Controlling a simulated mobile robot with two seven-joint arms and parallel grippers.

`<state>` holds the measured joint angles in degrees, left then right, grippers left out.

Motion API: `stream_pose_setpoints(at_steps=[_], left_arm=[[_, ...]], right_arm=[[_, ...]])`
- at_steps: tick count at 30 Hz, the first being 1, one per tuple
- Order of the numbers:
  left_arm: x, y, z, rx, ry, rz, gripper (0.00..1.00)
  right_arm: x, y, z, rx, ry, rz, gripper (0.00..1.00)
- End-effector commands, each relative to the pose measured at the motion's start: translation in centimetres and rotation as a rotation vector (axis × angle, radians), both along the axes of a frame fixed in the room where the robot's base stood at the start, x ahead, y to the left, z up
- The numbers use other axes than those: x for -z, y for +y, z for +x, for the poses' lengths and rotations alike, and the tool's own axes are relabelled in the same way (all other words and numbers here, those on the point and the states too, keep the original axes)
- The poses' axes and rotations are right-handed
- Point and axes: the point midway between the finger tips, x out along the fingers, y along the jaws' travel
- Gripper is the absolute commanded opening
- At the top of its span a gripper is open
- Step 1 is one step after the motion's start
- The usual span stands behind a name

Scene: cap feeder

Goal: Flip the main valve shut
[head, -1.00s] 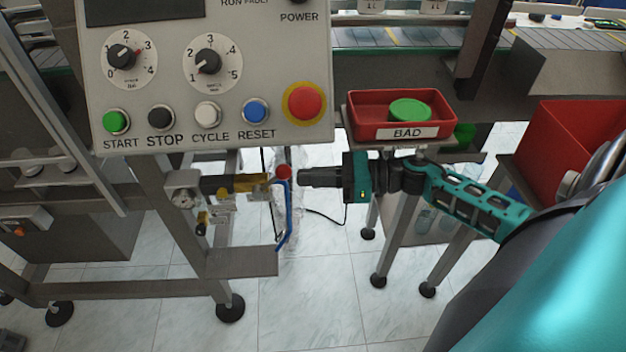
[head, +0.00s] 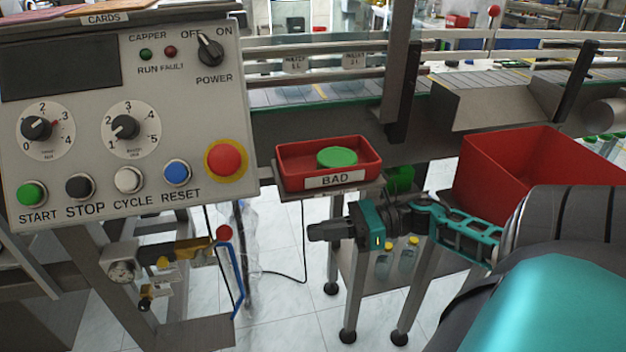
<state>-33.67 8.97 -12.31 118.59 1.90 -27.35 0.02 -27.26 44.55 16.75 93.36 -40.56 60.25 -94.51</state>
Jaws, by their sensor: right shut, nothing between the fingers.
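The main valve's yellow lever (head: 192,247) is under the control panel, on the air line beside a round gauge (head: 122,271). The lever lies roughly level, along the line, with a red ball (head: 224,233) close to its right end. A blue tube (head: 233,280) hangs down just below the ball. My right gripper (head: 312,232) is shut and empty, pointing left toward the valve. It is clear of the red ball, with a wide gap between them. My left gripper is not in view.
The control panel (head: 120,215) with knobs and buttons overhangs the valve. A red BAD tray (head: 290,183) holding a green cap (head: 337,157) sits just above my right gripper. A larger red bin (head: 500,180) stands right. A black cable hangs between valve and gripper.

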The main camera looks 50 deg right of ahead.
Motion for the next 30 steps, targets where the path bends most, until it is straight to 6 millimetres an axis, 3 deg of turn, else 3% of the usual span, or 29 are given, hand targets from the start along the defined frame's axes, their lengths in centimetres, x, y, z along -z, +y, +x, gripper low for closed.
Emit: stream_pose_setpoints(at_steps=[7,11,21,25,30], left_arm=[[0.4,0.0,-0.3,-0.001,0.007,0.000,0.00],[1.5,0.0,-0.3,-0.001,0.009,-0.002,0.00],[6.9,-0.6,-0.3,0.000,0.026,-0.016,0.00],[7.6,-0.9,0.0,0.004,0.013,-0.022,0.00],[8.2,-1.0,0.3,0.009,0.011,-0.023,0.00]], right_arm=[[0.1,0.0,0.0,0.000,0.004,0.007,0.00],[1.4,0.5,0.0,-0.003,0.068,0.122,0.00],[7.2,2.7,0.4,-0.140,0.522,0.950,0.00],[8.7,2.7,0.6,-0.227,0.664,1.208,0.00],[9.7,2.5,0.8,-0.308,0.769,1.394,0.00]])
